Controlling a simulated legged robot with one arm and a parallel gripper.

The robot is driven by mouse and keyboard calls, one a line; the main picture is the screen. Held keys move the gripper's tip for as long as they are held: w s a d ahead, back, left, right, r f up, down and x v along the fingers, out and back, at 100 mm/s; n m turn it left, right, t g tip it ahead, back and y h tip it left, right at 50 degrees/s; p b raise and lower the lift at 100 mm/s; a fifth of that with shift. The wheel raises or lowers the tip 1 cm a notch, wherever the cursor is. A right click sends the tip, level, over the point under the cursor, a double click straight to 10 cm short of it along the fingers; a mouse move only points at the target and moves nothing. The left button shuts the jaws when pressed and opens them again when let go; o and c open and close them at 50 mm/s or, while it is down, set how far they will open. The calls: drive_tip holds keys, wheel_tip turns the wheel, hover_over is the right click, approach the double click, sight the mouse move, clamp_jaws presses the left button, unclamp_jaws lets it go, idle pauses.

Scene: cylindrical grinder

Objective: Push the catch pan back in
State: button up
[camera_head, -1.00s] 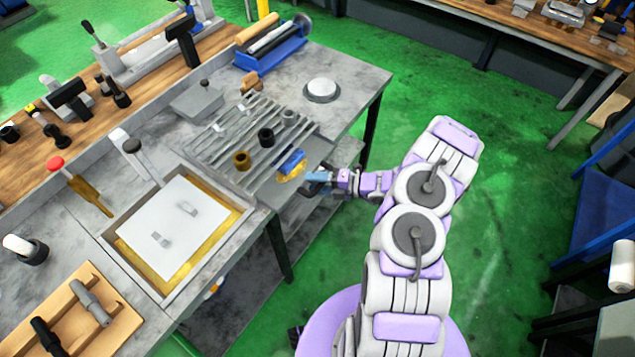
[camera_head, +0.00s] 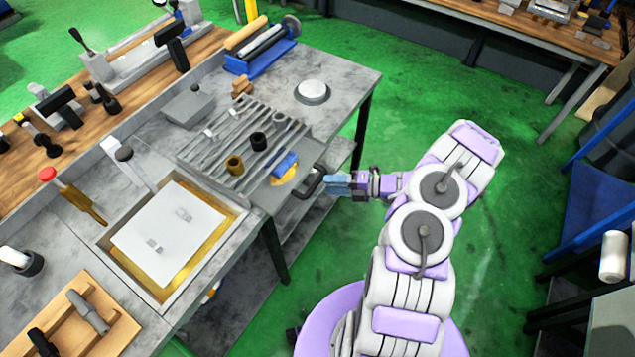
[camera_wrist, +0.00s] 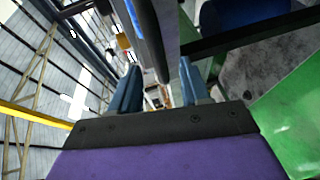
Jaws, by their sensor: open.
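The catch pan (camera_head: 262,196) is a flat grey tray that sticks out from under the slotted rack at the bench's right edge. A blue block (camera_head: 285,162) and a yellow patch (camera_head: 285,178) show on it. Its dark looped handle (camera_head: 313,183) points right, towards my gripper (camera_head: 331,183). My gripper has blue fingers and is open, just right of the handle. In the wrist view my open fingers (camera_wrist: 158,88) show with a dark bar, apparently the handle (camera_wrist: 152,38), ahead between them. I cannot tell whether they touch it.
The slotted rack (camera_head: 225,143) holds a brass ring (camera_head: 235,165) and a black ring (camera_head: 258,141). A white plate in a yellow-lined basin (camera_head: 165,235) lies at lower left. A round grey disc (camera_head: 312,91) sits at the bench's far right corner.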

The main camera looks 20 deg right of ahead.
drive_tip(key=p+v, duration=0.1)
drive_tip(key=v, duration=0.8)
drive_tip(key=shift+s+d, duration=0.2)
drive_tip(key=shift+d, duration=0.15)
drive_tip(key=shift+c, duration=0.2)
